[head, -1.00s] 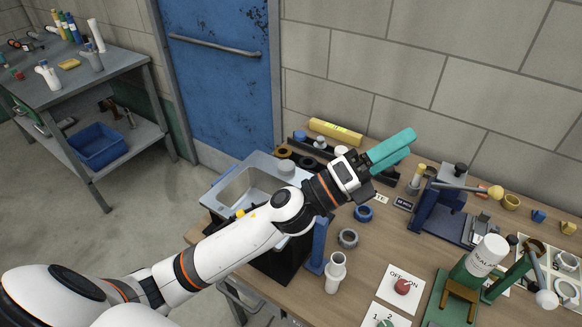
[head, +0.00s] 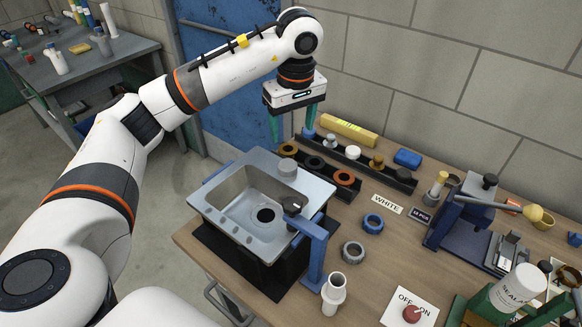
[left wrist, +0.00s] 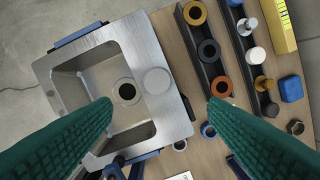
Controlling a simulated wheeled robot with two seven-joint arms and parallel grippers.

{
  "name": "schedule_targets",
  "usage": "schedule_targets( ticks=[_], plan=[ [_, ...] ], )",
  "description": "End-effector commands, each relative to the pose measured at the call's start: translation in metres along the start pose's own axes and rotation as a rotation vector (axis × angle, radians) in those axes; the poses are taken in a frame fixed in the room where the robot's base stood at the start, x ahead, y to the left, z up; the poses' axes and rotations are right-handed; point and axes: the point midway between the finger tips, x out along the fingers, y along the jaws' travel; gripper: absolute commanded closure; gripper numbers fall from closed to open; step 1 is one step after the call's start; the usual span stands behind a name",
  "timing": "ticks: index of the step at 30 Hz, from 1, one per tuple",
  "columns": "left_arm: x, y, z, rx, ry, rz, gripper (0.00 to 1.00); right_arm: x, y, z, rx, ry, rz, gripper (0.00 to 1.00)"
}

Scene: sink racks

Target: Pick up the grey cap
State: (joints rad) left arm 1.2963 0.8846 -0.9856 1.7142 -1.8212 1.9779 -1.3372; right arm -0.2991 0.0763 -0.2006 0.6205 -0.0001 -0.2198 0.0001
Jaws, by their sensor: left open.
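In the left wrist view the cap (left wrist: 156,80) shows from above, right of the drain. Another grey, stemmed piece (head: 330,141) stands in the back rack and also shows in the wrist view (left wrist: 246,26); I cannot tell which is meant. My left gripper (head: 292,127) points down, open and empty, above and behind the sink. In the wrist view its green fingers (left wrist: 158,105) stand wide apart, with the sink cap between their lines. My right gripper is out of view.
The front rack (head: 329,173) holds brown and black rings; the back rack holds blue, white and brown pieces. A blue post (head: 314,250) stands beside the sink. A blue ring (head: 373,223) and grey ring (head: 353,252) lie to the right.

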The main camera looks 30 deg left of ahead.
Motion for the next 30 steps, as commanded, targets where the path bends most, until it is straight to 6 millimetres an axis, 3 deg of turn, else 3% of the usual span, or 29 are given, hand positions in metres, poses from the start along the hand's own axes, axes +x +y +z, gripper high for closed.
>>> schedule_targets(
  ticks=[12,17,23,30],
  plan=[
    [0.059,0.003,0.003,-0.002,-0.008,0.014,0.32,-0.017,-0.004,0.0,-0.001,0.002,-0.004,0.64],
    [0.069,0.003,0.004,-0.002,-0.007,0.013,0.32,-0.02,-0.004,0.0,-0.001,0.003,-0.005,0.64],
    [0.095,0.004,0.005,-0.001,-0.006,0.015,0.32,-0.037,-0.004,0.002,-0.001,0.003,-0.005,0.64],
    [0.118,0.003,0.005,0.0,-0.007,0.009,0.32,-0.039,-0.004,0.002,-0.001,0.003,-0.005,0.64]
  ],
)
